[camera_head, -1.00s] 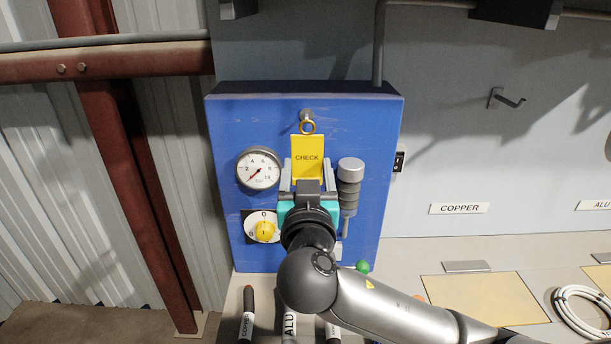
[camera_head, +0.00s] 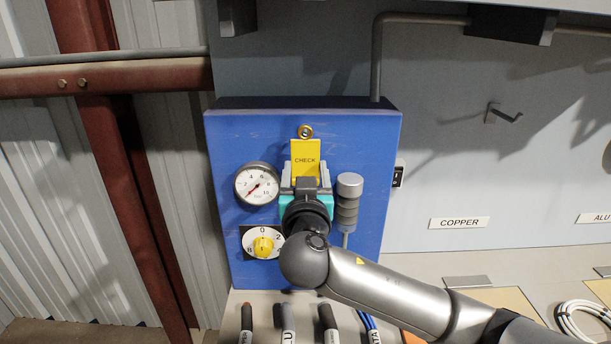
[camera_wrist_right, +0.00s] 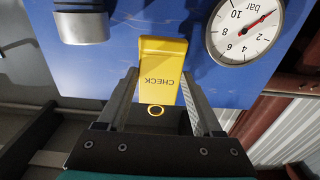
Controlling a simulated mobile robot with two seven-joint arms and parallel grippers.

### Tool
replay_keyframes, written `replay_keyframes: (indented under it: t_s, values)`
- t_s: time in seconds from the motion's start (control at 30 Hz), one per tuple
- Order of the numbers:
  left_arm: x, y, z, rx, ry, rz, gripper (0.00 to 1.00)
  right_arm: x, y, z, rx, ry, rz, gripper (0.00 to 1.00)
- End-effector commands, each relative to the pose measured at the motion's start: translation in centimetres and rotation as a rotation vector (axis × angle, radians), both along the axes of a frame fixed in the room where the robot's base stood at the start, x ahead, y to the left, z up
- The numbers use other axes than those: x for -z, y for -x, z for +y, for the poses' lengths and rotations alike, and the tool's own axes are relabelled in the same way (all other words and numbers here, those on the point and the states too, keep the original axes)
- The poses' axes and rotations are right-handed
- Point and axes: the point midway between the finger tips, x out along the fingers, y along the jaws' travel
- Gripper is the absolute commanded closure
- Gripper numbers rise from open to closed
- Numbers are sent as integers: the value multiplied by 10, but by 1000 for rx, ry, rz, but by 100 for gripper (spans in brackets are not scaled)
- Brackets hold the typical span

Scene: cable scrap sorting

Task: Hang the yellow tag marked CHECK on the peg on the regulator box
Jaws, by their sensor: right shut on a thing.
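The yellow tag (camera_head: 305,154) marked CHECK stands upright in front of the blue regulator box (camera_head: 231,137), with its brass ring (camera_head: 305,132) on top. My right gripper (camera_head: 306,172) is shut on the tag's lower part. In the right wrist view the tag (camera_wrist_right: 160,72) sits between the fingers of the gripper (camera_wrist_right: 160,98), and the ring (camera_wrist_right: 156,111) shows at its edge. In the head view the ring overlaps the peg's place, which is mostly hidden. I cannot tell whether the peg passes through the ring. My left gripper is out of view.
A pressure gauge (camera_head: 257,184) and a yellow knob (camera_head: 263,246) are left of the gripper on the box. A grey cylinder (camera_head: 348,200) stands close to its right. Several dark-handled things (camera_head: 288,322) lie below. An empty hook (camera_head: 503,113) is on the wall at right.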

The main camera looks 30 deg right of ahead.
Motion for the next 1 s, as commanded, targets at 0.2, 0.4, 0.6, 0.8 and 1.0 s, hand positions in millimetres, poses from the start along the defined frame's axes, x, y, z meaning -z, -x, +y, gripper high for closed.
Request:
replay_keyframes:
  t_s: [0.2,0.4,0.6,0.8,1.0]
  values:
    - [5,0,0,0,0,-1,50,3,-12,-7,3,-1,-1,100]
    - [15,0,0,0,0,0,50,9,-19,-10,2,-2,-1,100]
    - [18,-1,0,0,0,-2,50,11,-20,-10,2,-1,0,100]
    - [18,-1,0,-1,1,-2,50,10,-21,-10,1,0,1,100]
    - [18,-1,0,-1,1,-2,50,10,-21,-10,1,0,1,100]
